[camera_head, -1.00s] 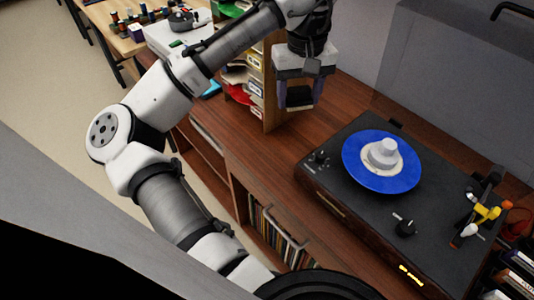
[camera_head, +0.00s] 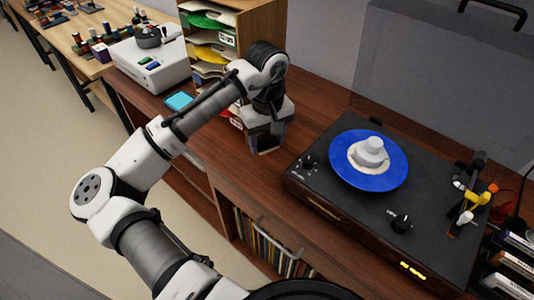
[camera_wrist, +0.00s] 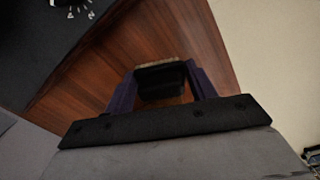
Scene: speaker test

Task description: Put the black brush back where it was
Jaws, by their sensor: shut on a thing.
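The black brush (camera_wrist: 162,84) is between the two fingers of my gripper (camera_wrist: 162,90) in the wrist view, with a pale edge along its far side. In the head view, my gripper (camera_head: 266,143) points down over the wooden cabinet top, left of the turntable, shut on the brush (camera_head: 268,150). The brush is close to the wood; I cannot tell whether it touches.
The black turntable (camera_head: 430,165) with a blue record (camera_head: 368,174) stands right of my gripper. A wooden shelf sorter (camera_head: 262,30) stands behind it. A white box-shaped device (camera_head: 152,68) and a cyan pad (camera_head: 179,101) lie left. Bare wood (camera_head: 235,178) lies in front.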

